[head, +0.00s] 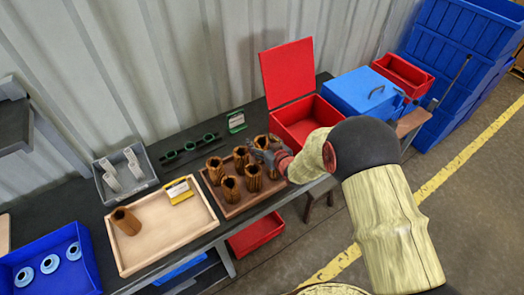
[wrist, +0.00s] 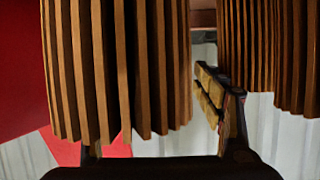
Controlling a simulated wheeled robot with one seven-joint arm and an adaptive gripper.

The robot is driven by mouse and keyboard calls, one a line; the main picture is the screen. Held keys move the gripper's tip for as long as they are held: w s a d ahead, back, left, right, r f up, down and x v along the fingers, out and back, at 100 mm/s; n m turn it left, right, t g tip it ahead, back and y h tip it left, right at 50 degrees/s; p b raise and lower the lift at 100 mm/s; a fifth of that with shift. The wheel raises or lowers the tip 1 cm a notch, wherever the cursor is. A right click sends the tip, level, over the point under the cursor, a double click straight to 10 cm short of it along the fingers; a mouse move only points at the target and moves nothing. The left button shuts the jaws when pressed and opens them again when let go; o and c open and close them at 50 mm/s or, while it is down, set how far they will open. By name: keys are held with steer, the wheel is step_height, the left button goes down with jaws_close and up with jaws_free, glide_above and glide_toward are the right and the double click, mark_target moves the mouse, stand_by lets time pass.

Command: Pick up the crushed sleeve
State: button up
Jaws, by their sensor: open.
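Several brown pleated sleeves (head: 229,188) stand in a brown tray (head: 236,211) on the dark bench. Another sleeve (head: 126,221) is tilted or lying in the pale wooden tray to the left. Which sleeve is crushed I cannot tell. My gripper (head: 265,155) is open at the back right of the brown tray, among the sleeves. In the wrist view a pleated sleeve (wrist: 115,70) fills the left and middle, apparently between the fingers. The padded right finger shows beside it; the left finger is mostly hidden. A second sleeve (wrist: 272,50) is beyond the right finger.
A grey bin (head: 109,195), a dark rack with green rings (head: 190,147) and a green-framed card (head: 236,121) are behind. A red open box (head: 287,77) stands right, near a blue case (head: 358,92). A blue bin (head: 84,277) is front left.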

steer(key=shift+c, duration=1.1)
steer(key=c, duration=1)
